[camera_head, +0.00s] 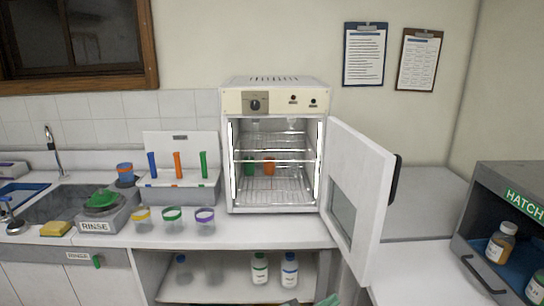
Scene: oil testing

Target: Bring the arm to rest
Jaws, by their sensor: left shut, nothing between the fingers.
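Only a small greenish-grey piece, which looks like the tip of my left gripper (328,300), shows at the bottom edge, below the open oven door. It is shut and holds nothing. Most of the left arm is out of the picture. My right gripper is not in view. The oven (274,98) stands on the counter with its door (357,190) swung open to the right.
The open door juts out over the counter's front. Left of the oven are a rack (178,187) with coloured tubes, several ringed glass cups (172,221), and the rinse station (95,226). Bottles (289,271) stand on the lower shelf. A hatch box (505,178) is at right.

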